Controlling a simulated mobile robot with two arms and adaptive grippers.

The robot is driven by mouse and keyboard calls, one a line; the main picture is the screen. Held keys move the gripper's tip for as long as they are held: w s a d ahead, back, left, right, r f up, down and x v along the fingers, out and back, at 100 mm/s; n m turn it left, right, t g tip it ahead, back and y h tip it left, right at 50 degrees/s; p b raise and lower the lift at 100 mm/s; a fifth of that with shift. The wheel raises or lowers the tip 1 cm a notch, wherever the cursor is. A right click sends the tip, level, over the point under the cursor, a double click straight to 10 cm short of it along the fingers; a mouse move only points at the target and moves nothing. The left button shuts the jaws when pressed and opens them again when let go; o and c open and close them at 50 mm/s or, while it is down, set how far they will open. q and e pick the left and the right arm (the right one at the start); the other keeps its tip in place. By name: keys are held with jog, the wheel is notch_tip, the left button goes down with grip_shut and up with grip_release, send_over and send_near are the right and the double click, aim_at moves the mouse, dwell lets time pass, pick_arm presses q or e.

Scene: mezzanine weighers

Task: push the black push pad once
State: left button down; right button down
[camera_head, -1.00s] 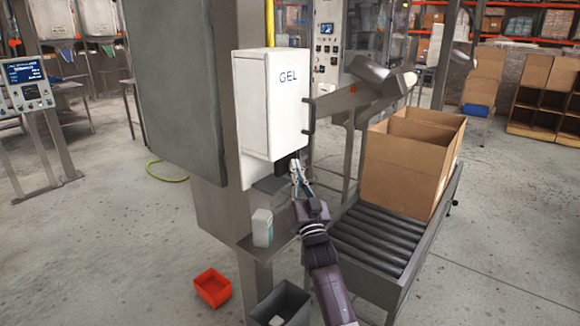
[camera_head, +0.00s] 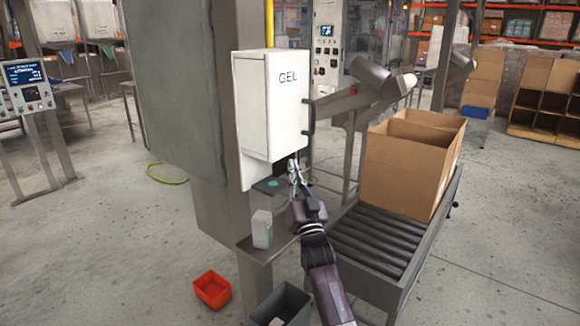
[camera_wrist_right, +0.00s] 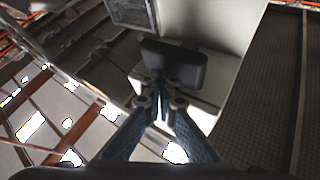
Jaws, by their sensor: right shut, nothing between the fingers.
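The white dispenser marked GEL (camera_head: 270,105) hangs on a grey post. In the right wrist view the black push pad (camera_wrist_right: 175,62) is a dark rounded block under it, just beyond my fingertips. In the head view the pad is mostly hidden in shadow and behind my gripper. My right gripper (camera_head: 294,164) is shut and empty, at the underside of the dispenser; its fingers also show in the wrist view (camera_wrist_right: 163,102). I cannot tell whether the tips touch the pad. My left gripper is not in view.
A white bottle (camera_head: 262,229) stands on a grey shelf (camera_head: 275,249) below. A red bin (camera_head: 212,289) and a grey bin (camera_head: 283,303) are on the floor. A cardboard box (camera_head: 405,175) sits on a roller conveyor (camera_head: 375,235) at the right.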

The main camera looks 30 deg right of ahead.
jog(key=shift+s+d+p, duration=0.2)
jog(key=shift+s+p, duration=0.15)
jog(key=shift+s, duration=0.2)
jog(key=shift+s+d+p, duration=0.2)
jog(key=shift+s+p, duration=0.15)
jog(key=shift+s, duration=0.15)
jog(key=s+p, duration=0.1)
jog(key=s+d, duration=0.1)
jog(key=s, duration=0.1)
jog(key=s+d+p, duration=0.1)
jog(key=shift+s+p, duration=0.3)
jog(key=shift+s, duration=0.05)
dwell(0.4)
